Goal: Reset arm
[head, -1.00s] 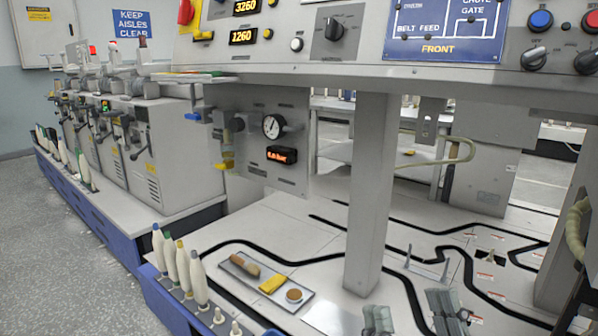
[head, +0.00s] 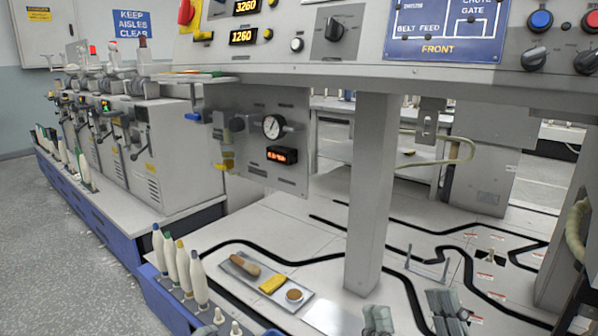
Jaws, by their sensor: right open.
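My right gripper (head: 412,314) shows at the bottom edge, right of centre. Its two grey fingers stand well apart, with white floor panel showing between them. Nothing is held between them. The rest of the hand is cut off by the lower edge. My left gripper is not in view. A metal tray (head: 265,283) lies on the white deck to the left of the gripper, clear of it. It holds a tan roll, a yellow cloth and a small round tin. Several white bobbins (head: 183,266) with coloured tips stand upright in a row left of the tray.
A grey post (head: 368,200) rises from the deck just behind the gripper. A control panel (head: 340,40) overhangs from above. A gauge box (head: 262,140) hangs at centre left. Grey machines (head: 170,150) line the left. Black tracks cross the deck at right, with a small metal stand (head: 428,265).

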